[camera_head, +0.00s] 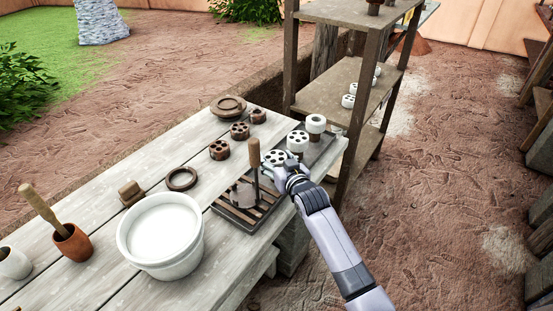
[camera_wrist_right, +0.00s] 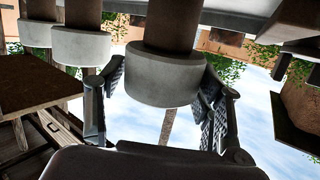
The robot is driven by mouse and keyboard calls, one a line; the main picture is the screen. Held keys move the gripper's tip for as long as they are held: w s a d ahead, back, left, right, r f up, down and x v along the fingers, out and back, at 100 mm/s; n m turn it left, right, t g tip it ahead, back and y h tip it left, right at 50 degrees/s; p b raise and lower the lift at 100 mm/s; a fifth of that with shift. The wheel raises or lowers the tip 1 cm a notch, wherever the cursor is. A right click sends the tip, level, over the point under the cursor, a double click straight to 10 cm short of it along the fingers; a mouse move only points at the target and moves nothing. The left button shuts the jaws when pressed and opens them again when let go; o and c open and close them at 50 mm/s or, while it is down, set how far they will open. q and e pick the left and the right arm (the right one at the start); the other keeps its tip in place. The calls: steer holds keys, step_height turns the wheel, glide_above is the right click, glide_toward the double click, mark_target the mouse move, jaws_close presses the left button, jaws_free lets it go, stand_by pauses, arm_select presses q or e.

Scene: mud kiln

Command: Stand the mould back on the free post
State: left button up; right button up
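A white round mould with holes in its top (camera_head: 275,157) is at the near end of a row of white moulds. My right gripper (camera_head: 287,172) is at its near right side in the head view. In the right wrist view, which looks upside down, the gripper's fingers (camera_wrist_right: 165,88) lie against both sides of the white mould (camera_wrist_right: 165,78). A brown post (camera_wrist_right: 178,25) lines up with this mould; I cannot tell whether it is fully seated. Two more white moulds (camera_head: 298,141) (camera_head: 315,123) stand behind it. My left gripper is not in view.
A slatted dark rack (camera_head: 262,213) with an upright wooden-handled tool (camera_head: 254,153) is close on the left. A white basin (camera_head: 160,235), brown moulds (camera_head: 219,150) and a brown ring (camera_head: 181,179) stand on the table. A wooden shelf (camera_head: 335,85) rises behind.

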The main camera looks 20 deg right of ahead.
steer(key=shift+o, duration=1.4)
steer(key=shift+r, duration=0.1)
steer(key=v, duration=1.2)
